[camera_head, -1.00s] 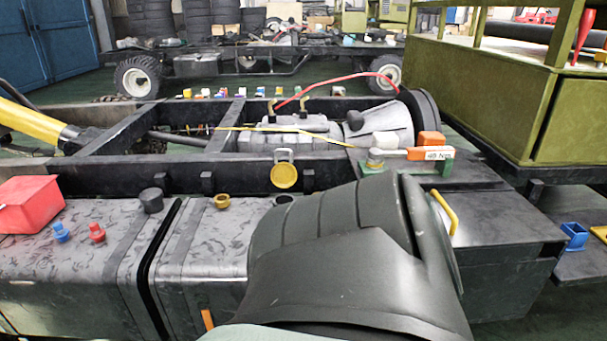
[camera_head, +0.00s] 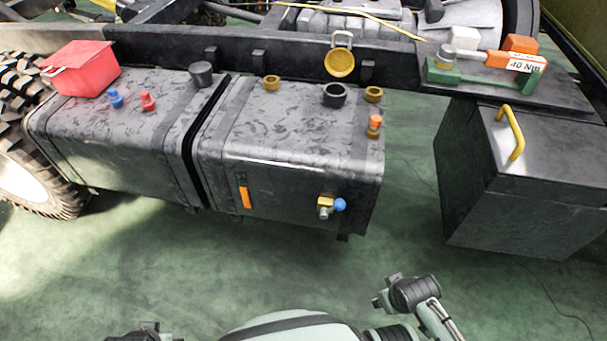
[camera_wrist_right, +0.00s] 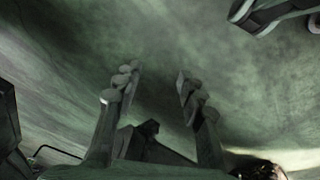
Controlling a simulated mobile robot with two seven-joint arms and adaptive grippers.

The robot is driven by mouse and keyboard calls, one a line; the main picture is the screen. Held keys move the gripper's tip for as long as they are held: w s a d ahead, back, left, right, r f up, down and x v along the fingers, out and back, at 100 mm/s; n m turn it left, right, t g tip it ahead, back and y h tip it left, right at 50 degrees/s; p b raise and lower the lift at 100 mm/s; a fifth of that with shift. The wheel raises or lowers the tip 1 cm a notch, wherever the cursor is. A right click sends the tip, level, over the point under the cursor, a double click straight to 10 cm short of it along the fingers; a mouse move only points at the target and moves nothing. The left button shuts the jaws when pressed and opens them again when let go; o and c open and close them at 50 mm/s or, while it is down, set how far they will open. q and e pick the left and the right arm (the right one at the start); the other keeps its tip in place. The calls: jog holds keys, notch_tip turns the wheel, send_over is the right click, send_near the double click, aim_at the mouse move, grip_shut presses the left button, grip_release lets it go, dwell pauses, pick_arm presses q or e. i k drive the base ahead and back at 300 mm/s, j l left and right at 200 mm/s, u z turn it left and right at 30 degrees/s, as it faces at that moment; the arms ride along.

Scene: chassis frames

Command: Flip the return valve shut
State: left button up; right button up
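No part carries a readable valve label. On the front of the right dark tank (camera_head: 285,165) in the head view, an orange lever (camera_head: 245,196) hangs roughly vertical. To its right is a brass fitting (camera_head: 325,205) with a blue knob (camera_head: 340,204). An orange-capped brass fitting (camera_head: 374,125) stands at the tank's top right edge. My right gripper (camera_wrist_right: 155,78) is open and empty in the right wrist view, fingers apart over green floor. Dark parts of my arms show low in the head view, away from the tank. My left gripper cannot be made out.
A red box (camera_head: 85,68) and blue and red fittings (camera_head: 147,101) are on the left tank. A dark box with a yellow handle (camera_head: 516,133) stands to the right. The black chassis rail (camera_head: 290,60) runs behind. Green floor (camera_head: 235,260) is clear in front.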

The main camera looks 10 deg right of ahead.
aim_at(339, 204)
jog(key=z, duration=0.65)
